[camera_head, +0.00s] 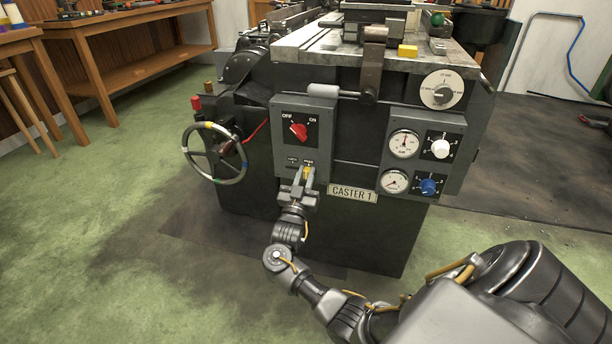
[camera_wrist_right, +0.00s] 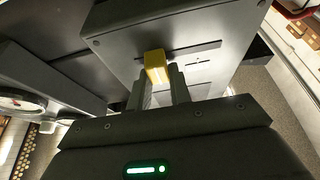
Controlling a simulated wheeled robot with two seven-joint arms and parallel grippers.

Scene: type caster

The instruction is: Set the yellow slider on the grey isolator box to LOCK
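The grey isolator box (camera_head: 318,118) is on the front of the dark machine, with a red knob (camera_head: 299,131) between OFF and ON. The yellow slider (camera_head: 306,172) is low on the box, below the right of two small labels too small to read. In the right wrist view the yellow slider (camera_wrist_right: 156,66) sits at the left end of its slot (camera_wrist_right: 196,49). My right gripper (camera_head: 301,181) reaches it from below. Its fingers (camera_wrist_right: 162,88) stand close on both sides of the slider and look shut on it. My left gripper is not in view.
A handwheel (camera_head: 214,153) is left of the box. A grey panel with gauges and knobs (camera_head: 421,145) is to the right. The CASTER 1 plate (camera_head: 352,193) is just right of my gripper. A grey-handled lever (camera_head: 335,91) is above the box. The floor in front is clear.

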